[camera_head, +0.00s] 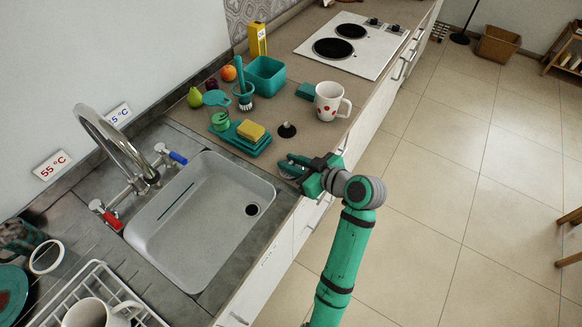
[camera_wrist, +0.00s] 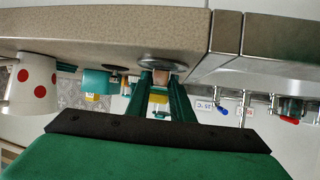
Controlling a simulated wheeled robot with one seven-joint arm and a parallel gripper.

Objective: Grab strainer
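A round silvery disc, which looks like the strainer (camera_wrist: 158,57), sits at counter level by the sink-side front edge in the wrist view. My gripper (camera_wrist: 161,77) has its two green fingers apart, with the tips overlapping the disc's lower part. A visible gap lies between the fingers; I cannot tell whether they touch the disc. In the head view my gripper (camera_head: 291,166) is low at the counter's front edge, right of the sink, and largely hides what is between its fingers. A small dark round piece with a knob (camera_head: 287,130) stands on the counter just beyond it.
The sink (camera_head: 205,215) is to the left, its rim close to my gripper. A teal tray (camera_head: 233,140) with a yellow sponge (camera_head: 250,130) lies behind. A white red-dotted mug (camera_head: 328,101) stands beyond on the counter.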

